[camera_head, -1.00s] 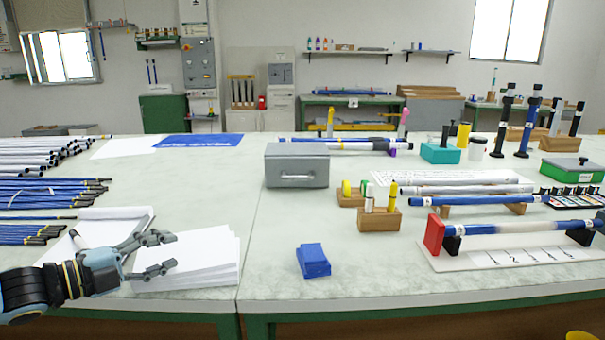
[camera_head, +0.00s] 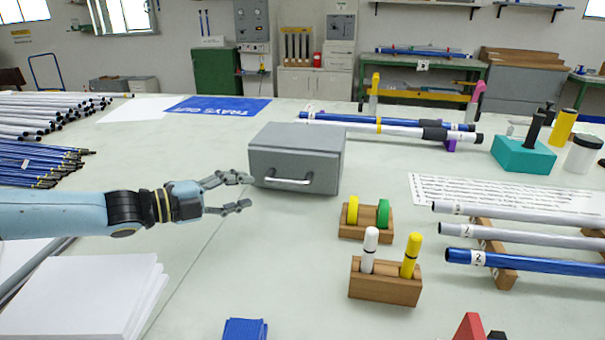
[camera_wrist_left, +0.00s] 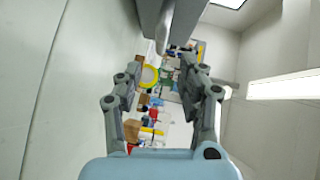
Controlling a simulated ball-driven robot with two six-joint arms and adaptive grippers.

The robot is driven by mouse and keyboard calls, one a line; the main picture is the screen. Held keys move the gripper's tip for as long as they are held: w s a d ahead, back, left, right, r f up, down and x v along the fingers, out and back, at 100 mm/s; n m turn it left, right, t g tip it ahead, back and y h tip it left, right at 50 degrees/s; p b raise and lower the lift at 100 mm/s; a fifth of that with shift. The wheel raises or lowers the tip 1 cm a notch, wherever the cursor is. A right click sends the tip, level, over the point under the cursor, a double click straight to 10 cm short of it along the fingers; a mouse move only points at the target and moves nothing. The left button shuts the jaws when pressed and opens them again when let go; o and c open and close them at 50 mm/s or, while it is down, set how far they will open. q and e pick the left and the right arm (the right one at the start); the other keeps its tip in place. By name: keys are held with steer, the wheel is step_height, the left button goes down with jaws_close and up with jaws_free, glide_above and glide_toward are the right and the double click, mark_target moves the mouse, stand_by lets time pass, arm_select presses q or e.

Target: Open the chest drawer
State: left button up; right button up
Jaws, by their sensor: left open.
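The chest (camera_head: 297,156) is a grey box with one drawer front and a pale bar handle (camera_head: 288,182) low on that front. It stands on the table, and its drawer looks shut. My left gripper (camera_head: 246,192) is open and empty, just left of the chest's front, with its fingers pointing right toward the handle. In the left wrist view the open fingers (camera_wrist_left: 165,82) frame the scene, and a grey part of the chest (camera_wrist_left: 180,22) shows at the top, close to the fingertips. I cannot tell whether a finger touches it. My right gripper is not in view.
Wooden blocks with tape rolls (camera_head: 366,221) and markers (camera_head: 385,281) stand right of the chest. Table in front of the chest is clear.

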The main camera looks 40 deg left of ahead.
mark_target(279, 184)
arm_select(q)
steer(key=b+x, duration=0.1)
steer(key=x, duration=0.1)
steer(key=b+x, duration=0.2)
steer(key=shift+s+f, duration=0.1)
steer(key=shift+f, duration=0.1)
steer(key=b+x, duration=0.4)
steer(key=shift+w, duration=0.25)
steer(key=shift+w+d+r, duration=0.15)
steer(key=shift+w+d, duration=0.05)
steer(key=shift+w, duration=0.35)
steer(key=shift+w+d, duration=0.15)
steer(key=shift+w, duration=0.3)
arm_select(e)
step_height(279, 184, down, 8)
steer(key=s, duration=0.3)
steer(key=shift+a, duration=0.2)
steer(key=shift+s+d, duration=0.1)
arm_select(q)
steer(key=shift+c, duration=0.9)
jaws_close()
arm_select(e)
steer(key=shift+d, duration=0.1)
